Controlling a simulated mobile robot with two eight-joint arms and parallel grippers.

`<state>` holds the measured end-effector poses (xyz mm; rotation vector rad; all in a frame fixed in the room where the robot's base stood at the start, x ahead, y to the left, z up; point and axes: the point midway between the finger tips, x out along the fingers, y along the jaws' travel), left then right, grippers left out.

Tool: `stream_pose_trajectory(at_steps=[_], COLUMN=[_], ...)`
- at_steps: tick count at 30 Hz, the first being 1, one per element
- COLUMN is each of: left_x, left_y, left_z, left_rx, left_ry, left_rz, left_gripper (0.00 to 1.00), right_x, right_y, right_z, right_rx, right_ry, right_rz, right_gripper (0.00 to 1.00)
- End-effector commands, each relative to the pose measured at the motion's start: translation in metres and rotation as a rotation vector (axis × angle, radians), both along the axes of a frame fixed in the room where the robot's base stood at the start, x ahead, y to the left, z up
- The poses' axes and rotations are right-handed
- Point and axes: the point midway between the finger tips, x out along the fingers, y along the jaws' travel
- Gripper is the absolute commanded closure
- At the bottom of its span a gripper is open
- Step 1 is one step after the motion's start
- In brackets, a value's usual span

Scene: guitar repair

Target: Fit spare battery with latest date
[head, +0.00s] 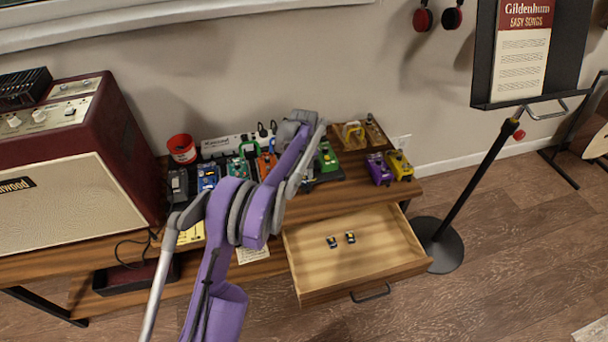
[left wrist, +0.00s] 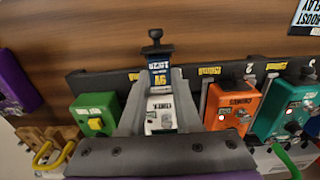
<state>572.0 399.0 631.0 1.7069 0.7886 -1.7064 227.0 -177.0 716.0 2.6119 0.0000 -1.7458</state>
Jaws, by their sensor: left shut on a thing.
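Two small batteries, dark with yellow and white markings, lie in the open drawer (head: 395,252): one battery (head: 332,242) and a second battery (head: 350,237) beside it. My left gripper (left wrist: 160,82) is over the pedal row on the desk. Its fingers are closed around a blue battery (left wrist: 160,70) with a "9V" label. A white pedal (left wrist: 161,113) shows between the fingers, lower in the picture. I cannot tell whether the battery touches it. In the head view my own wrist hides the held battery. The date prints are too small to read. My right gripper is out of view.
A green pedal (left wrist: 92,114) and an orange pedal (left wrist: 232,106) flank the gripper closely. Purple (head: 379,168) and yellow (head: 400,165) pedals stand at the desk's right. An amplifier (head: 75,165) is at left. A music stand (head: 470,185) is beyond the drawer.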

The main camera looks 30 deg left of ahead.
Motion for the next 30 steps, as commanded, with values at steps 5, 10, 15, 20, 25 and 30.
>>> stream_pose_trajectory(at_steps=[5, 10, 15, 20, 25, 30], left_x=[0.0, 0.0, 0.0, 0.0, 0.0, 0.0], left_y=[0.0, 0.0, 0.0, 0.0, 0.0, 0.0], left_z=[-0.0039, -0.0031, -0.003, -0.0031, -0.0031, -0.0031], left_rx=[0.0, 0.0, 0.0, 0.0, 0.0, 0.0], left_ry=[0.0, 0.0, 0.0, 0.0, 0.0, 0.0], left_rz=[0.0, 0.0, 0.0, 0.0, 0.0, 0.0], left_gripper=[1.0, 1.0, 0.45, 0.33, 0.24, 0.08], right_x=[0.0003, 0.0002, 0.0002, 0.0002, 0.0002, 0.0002], right_y=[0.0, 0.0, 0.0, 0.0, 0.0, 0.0], right_z=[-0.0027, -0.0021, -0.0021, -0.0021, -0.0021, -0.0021], right_rx=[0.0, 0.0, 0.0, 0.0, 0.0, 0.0], right_ry=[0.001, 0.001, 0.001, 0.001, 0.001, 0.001], right_rz=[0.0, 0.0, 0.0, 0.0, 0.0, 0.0], right_gripper=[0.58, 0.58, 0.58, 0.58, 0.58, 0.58])
